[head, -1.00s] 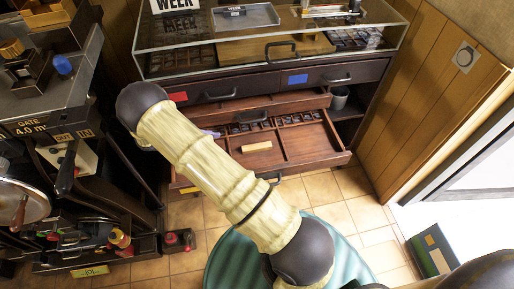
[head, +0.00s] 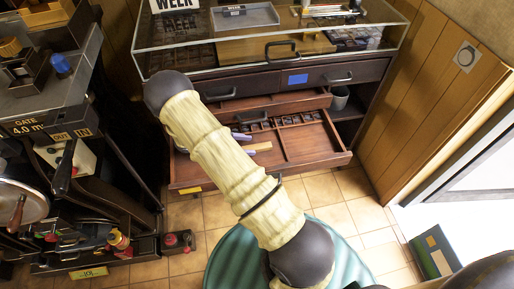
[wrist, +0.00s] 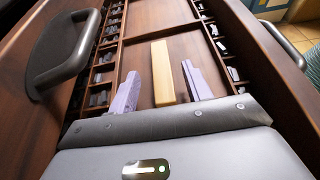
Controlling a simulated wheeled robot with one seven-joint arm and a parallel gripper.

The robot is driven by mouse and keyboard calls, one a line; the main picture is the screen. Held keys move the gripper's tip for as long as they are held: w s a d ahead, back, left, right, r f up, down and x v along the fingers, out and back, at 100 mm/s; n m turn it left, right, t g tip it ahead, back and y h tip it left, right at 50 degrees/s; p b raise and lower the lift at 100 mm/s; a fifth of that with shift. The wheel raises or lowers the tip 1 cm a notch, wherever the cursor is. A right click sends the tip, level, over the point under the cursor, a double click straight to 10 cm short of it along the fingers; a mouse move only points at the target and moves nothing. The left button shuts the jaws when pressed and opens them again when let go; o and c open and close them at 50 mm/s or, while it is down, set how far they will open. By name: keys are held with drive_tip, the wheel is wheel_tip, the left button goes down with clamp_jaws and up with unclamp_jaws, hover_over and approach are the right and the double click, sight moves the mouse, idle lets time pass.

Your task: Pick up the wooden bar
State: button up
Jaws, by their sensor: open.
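The wooden bar (head: 262,147) is pale yellow and lies in a compartment of the open drawer (head: 313,152). In the head view its left part is hidden by my arm and gripper. In the wrist view the bar (wrist: 162,75) stretches away from me between my two lavender fingers. My gripper (wrist: 160,72) is open, with one finger on each side of the bar and a gap on both sides. I cannot tell how far the fingertips are above the drawer floor. My gripper also shows in the head view (head: 246,144), at the left end of the bar.
Small compartments with dark pieces (wrist: 104,58) line the drawer beside the bar. A dark drawer handle (wrist: 62,48) is close on the left in the wrist view. A drawer (head: 290,103) sits above the open one, under the glass-topped cabinet (head: 270,62).

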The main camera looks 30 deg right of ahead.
sight(261, 146)
drive_tip(key=x, duration=0.5)
drive_tip(key=shift+d+r+b, duration=0.15)
drive_tip(key=shift+d+b, duration=0.05)
drive_tip(key=shift+b, duration=0.1)
drive_tip(key=shift+a, duration=0.1)
drive_tip(key=shift+s, duration=0.1)
drive_tip(key=c, duration=1.1)
